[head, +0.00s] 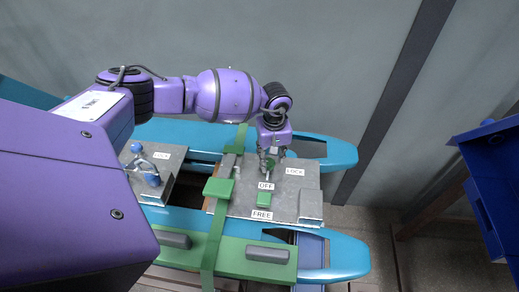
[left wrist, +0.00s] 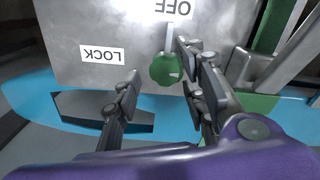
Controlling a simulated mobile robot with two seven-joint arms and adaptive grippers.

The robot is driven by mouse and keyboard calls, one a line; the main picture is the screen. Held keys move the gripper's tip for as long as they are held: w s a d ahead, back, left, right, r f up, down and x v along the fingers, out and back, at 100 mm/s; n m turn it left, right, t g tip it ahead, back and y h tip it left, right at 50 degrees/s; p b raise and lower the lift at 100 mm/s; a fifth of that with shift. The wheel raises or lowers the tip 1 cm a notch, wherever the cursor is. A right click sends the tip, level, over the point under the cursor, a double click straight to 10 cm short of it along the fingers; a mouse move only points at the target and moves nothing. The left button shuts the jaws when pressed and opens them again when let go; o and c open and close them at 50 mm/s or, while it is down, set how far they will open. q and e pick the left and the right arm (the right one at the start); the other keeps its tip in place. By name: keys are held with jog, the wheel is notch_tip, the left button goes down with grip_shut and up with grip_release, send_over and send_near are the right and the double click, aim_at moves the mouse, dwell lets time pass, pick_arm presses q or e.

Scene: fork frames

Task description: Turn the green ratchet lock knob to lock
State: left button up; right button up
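The green knob (left wrist: 165,69) is a round ball on a short grey stem, in front of a grey metal panel (left wrist: 75,20). In the left wrist view the stem points up toward the OFF label (left wrist: 172,6), and the LOCK label (left wrist: 100,54) is to the left. My left gripper (left wrist: 157,60) is open, with one finger on each side of the knob. The knob is nearer the right finger; I cannot tell whether they touch. In the head view my left gripper (head: 270,154) covers part of the knob. My right gripper is not in view.
A second panel with a blue-ended handle (head: 152,179) stands left. A green strap (head: 217,225) and teal rails (head: 335,258) surround the panel. A blue rack (head: 490,190) is far right.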

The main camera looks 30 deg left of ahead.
pick_arm(q)
jog(key=shift+f, duration=0.65)
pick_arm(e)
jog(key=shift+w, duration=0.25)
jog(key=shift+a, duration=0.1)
pick_arm(q)
grip_shut()
jog(key=shift+w+d, duration=0.1)
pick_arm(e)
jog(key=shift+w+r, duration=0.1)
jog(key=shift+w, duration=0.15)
